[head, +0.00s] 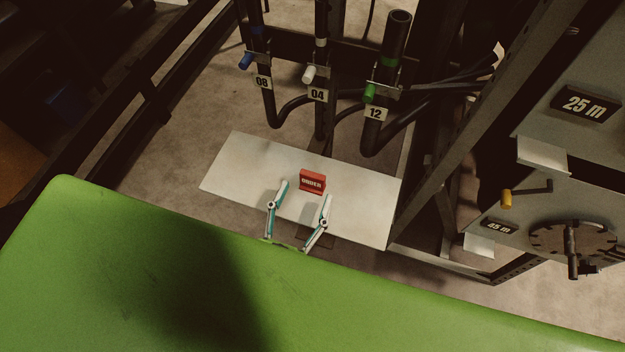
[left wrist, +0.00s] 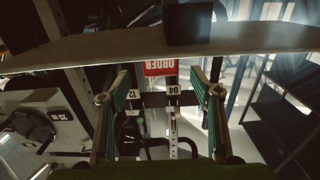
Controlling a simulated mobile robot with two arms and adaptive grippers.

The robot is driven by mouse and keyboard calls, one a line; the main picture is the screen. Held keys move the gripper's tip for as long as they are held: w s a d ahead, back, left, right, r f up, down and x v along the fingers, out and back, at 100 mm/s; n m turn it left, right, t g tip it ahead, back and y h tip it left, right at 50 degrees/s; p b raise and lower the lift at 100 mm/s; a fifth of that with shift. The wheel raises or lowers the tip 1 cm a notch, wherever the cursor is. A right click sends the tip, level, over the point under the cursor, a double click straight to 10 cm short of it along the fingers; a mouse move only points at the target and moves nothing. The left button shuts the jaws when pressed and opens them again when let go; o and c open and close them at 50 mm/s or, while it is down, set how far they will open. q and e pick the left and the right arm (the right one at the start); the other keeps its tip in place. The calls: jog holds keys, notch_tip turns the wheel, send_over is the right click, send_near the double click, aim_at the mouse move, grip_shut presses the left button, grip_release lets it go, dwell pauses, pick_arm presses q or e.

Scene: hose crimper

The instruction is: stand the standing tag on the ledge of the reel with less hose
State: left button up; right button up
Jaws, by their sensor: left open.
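The standing tag, a small red block marked ORDER (head: 312,181), stands upright on a pale shelf board (head: 232,165). My left gripper (head: 306,192) is open just in front of the tag, its fingertips to either side and apart from it. In the left wrist view the tag (left wrist: 160,66) shows upside down, beyond and between the open fingers (left wrist: 160,84). At the right of the head view are a 25 m sign (head: 585,104) with a pale ledge (head: 542,155) below it, and a 45 m sign (head: 498,227) with a pale ledge (head: 479,246). My right gripper is not in view.
Hanging hoses with plates 08 (head: 263,82), 04 (head: 317,95) and 12 (head: 376,113) stand behind the board. A dark slanting post (head: 450,125) rises between the board and the signs. A yellow-handled crank (head: 507,198) and a dark disc (head: 572,238) stick out at the right.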

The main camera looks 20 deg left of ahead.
aim_at(311, 181)
pick_arm(q)
jog(key=w, duration=0.4)
jog(key=shift+w+b, duration=0.15)
jog(key=shift+b, duration=0.15)
jog(key=c, duration=1.1)
